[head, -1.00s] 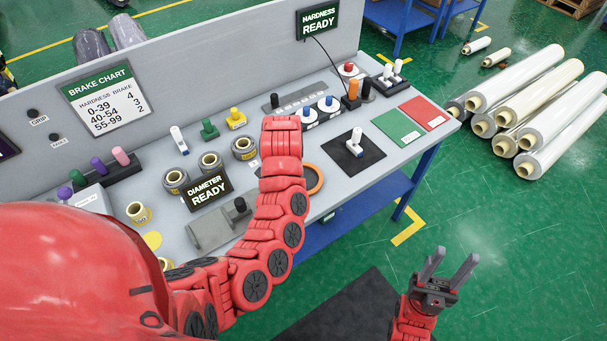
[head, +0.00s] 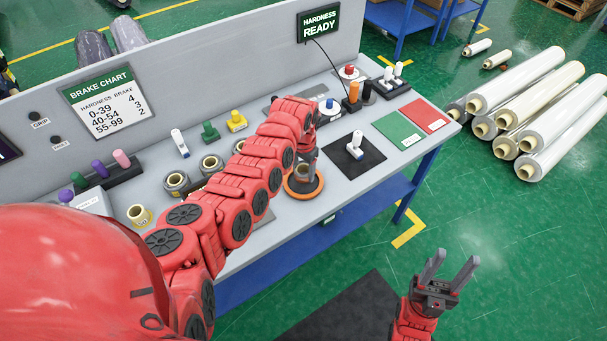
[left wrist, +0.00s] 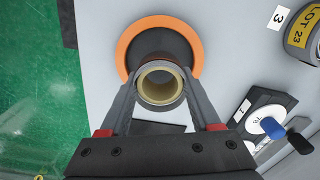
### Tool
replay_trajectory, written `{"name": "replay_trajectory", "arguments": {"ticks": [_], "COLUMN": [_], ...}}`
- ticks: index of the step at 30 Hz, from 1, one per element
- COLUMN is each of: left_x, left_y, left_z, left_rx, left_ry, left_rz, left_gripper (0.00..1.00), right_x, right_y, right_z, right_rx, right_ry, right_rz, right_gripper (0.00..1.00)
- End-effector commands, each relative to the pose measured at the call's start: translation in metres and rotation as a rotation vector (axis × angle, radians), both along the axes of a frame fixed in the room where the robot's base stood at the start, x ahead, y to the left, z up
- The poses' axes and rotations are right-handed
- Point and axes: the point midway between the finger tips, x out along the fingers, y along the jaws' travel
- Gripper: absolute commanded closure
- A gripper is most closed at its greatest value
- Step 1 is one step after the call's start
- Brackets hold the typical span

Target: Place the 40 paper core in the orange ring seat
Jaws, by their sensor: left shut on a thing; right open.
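My left gripper (head: 305,168) is shut on a paper core (left wrist: 161,98), a short grey-sided roll with a cream inside. The orange ring seat (head: 319,190) lies flat on the grey bench under this gripper. In the left wrist view, the seat's orange rim (left wrist: 199,48) surrounds a dark centre. The core overlaps the lower part of that centre, and I cannot tell whether it touches the seat. No number shows on the held core. My right gripper (head: 448,275) is open and empty, out over the floor beyond the bench's front edge.
A black mat with a white-handled tool (head: 355,148) lies right of the seat. Green (head: 398,129) and red (head: 425,114) pads are farther right. Other cores (head: 176,182) stand to the left. A core labelled LOT 23 (left wrist: 301,35) shows in the left wrist view.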

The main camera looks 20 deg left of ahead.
Motion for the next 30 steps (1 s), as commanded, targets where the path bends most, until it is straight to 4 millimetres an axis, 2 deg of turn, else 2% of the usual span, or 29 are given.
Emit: {"name": "replay_trajectory", "arguments": {"ticks": [2, 7, 20, 21, 25, 26, 30], "left_x": [-0.001, -0.001, -0.001, -0.001, -0.001, -0.001, -0.001], "left_y": [0.000, -0.001, 0.000, 0.000, 0.000, 0.000, 0.000], "left_z": [-0.006, -0.024, -0.031, -0.030, -0.029, -0.029, -0.029], "left_rx": [0.001, 0.000, 0.000, 0.000, 0.000, 0.000, 0.000], "left_ry": [0.003, 0.003, 0.000, 0.000, 0.000, 0.000, -0.001], "left_rz": [-0.001, -0.002, 0.000, 0.000, 0.000, 0.000, 0.000], "left_gripper": [0.93, 0.93, 0.93, 0.33, 0.09, 0.06, 0.06], "right_x": [0.000, 0.000, 0.000, 0.000, 0.000, 0.000, 0.000], "right_y": [0.000, 0.000, 0.000, 0.000, 0.000, 0.000, 0.000], "right_z": [0.007, 0.006, 0.002, 0.003, 0.003, 0.003, 0.003], "right_rx": [0.000, 0.000, 0.000, 0.000, 0.000, 0.000, 0.000], "right_ry": [0.000, 0.000, 0.000, 0.000, 0.000, 0.000, 0.000], "right_rz": [0.000, 0.000, 0.000, 0.000, 0.000, 0.000, 0.000], "right_gripper": [0.50, 0.50, 0.50, 0.50, 0.50, 0.50, 0.50]}}
